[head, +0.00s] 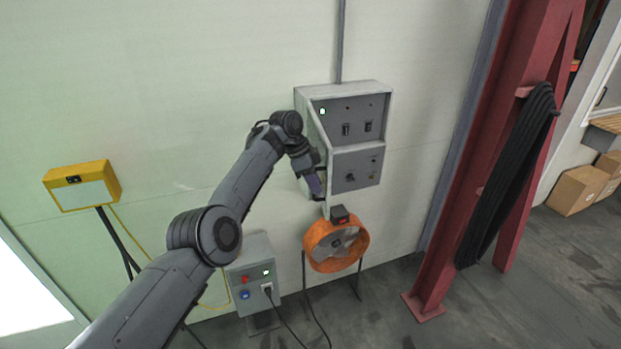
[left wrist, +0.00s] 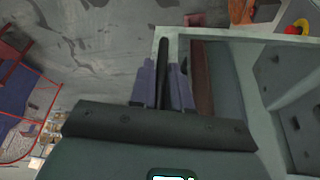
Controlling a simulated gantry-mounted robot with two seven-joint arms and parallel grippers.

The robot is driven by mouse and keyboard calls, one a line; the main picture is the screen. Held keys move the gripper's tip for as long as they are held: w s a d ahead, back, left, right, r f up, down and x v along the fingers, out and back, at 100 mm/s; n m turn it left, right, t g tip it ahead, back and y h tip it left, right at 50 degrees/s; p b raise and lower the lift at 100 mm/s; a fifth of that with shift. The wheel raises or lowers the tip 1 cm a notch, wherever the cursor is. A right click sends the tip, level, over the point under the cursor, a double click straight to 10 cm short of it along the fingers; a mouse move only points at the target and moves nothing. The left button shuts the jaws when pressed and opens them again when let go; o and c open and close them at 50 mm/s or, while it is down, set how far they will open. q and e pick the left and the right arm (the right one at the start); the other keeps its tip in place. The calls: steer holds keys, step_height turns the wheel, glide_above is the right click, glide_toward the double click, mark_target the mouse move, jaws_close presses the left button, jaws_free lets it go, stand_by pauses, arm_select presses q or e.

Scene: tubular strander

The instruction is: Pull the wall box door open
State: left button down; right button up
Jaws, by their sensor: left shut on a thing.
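The wall box (head: 358,128) is a pale box on the wall with grey front panels, switches and a green light. My left gripper (head: 319,186) is at its lower left edge. In the left wrist view my left gripper (left wrist: 164,88) has its two purple fingers closed on either side of a dark upright bar, the door handle (left wrist: 163,62). A pale edge and grey panels of the box (left wrist: 285,75) show to the right of the fingers. My arm covers part of the box's left side, and I cannot tell how far the door stands open. My right gripper is not in view.
An orange fan (head: 336,243) stands just below the box. A grey control box (head: 252,277) is lower left of it, and a yellow box (head: 82,186) stands farther left. A red steel column (head: 478,170) with a coiled black cable (head: 508,175) is on the right.

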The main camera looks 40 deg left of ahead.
arm_select(q)
steer(key=shift+s+a, duration=0.3)
steer(key=c, duration=1.4)
jaws_free()
steer(key=shift+c, duration=0.2)
steer(key=shift+r, duration=0.1)
steer(key=b+v, duration=0.1)
steer(key=v, duration=0.9)
steer(key=shift+a+r, duration=0.15)
steer(key=shift+r, duration=0.1)
steer(key=shift+s, duration=0.15)
